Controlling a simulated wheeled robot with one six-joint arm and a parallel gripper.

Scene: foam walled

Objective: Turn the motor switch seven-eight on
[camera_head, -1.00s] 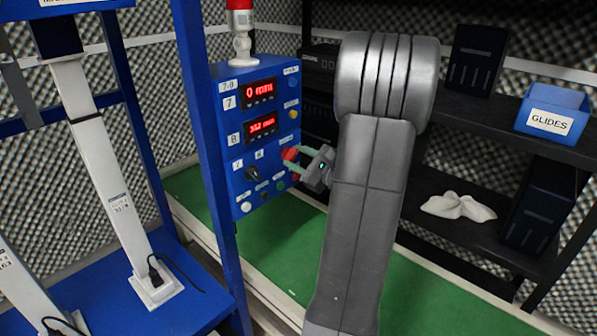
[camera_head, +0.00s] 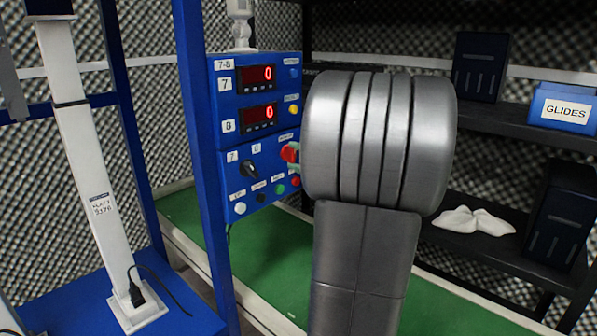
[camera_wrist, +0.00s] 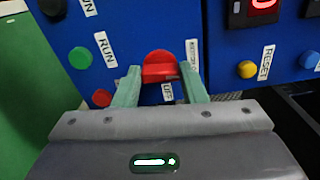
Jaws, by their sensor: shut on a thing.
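The motor switch (camera_head: 288,153) is a red rotary knob on the right side of the blue control panel marked 7-8 (camera_head: 228,152). In the wrist view the red knob (camera_wrist: 160,62) has its raised bar lying across the picture, with an OFF label beside it. My gripper (camera_wrist: 160,74) has its green fingers on either side of the bar, shut on it. In the head view my arm hides most of the gripper; only a bit of the green fingers shows at the knob.
The panel also has two red displays (camera_head: 257,78) reading 0, a black selector knob (camera_head: 249,169) and several coloured buttons. A blue post (camera_head: 200,150) stands left of it.

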